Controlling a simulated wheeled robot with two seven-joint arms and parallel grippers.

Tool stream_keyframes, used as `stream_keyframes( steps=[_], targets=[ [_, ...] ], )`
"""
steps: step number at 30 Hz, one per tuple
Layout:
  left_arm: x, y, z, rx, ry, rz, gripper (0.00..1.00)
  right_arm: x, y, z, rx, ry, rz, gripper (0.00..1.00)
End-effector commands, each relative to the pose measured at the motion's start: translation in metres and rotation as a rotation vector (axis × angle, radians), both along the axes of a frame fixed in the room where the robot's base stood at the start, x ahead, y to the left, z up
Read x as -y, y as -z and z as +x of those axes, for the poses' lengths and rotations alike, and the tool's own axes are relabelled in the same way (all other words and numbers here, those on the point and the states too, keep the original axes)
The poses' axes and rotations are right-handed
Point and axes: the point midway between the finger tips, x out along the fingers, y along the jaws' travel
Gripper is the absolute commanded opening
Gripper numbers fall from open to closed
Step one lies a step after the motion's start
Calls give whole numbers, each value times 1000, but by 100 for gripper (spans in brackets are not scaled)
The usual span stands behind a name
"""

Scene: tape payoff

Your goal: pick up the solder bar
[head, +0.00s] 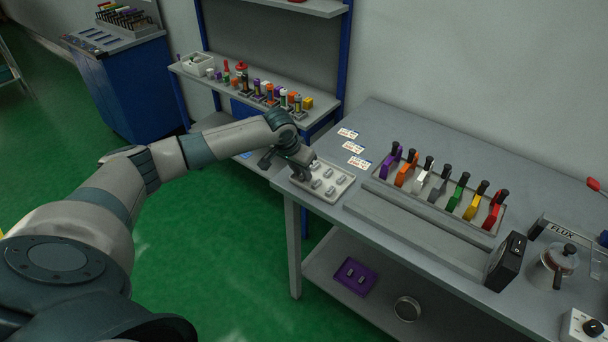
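Several small silver-grey bars (317,184) lie in a pale tray (348,182) at the left end of the grey workbench. They look like solder bars, but they are too small to be sure. My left gripper (287,168) is at the tray's left side, pointing down, with one finger over the tray's upper left part and the other out past the bench edge. Its fingers look spread apart. I see nothing held between them. The gripper hides the tray's upper left corner. My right gripper is not in view.
A rack (440,192) of coloured-handled tools stands right of the tray. White label cards (353,147) lie behind it. A black box (506,262) and a FLUX holder (563,230) are further right. A purple tray (355,277) sits on the lower shelf.

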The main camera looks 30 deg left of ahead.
Motion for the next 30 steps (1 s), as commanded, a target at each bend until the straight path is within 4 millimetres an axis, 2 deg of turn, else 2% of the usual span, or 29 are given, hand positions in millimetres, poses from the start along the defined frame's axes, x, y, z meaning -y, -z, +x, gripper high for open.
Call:
stream_keyframes(
  steps=[15,16,18,19,30],
  targets=[
    [0,3,1,1,1,0,22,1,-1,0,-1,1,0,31],
    [0,3,1,1,1,0,20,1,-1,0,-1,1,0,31],
    [0,3,1,1,1,0,3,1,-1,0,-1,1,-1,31],
    [0,3,1,1,1,1,0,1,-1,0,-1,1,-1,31],
    [0,2,2,2,1,0,0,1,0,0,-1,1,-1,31]
  ],
)
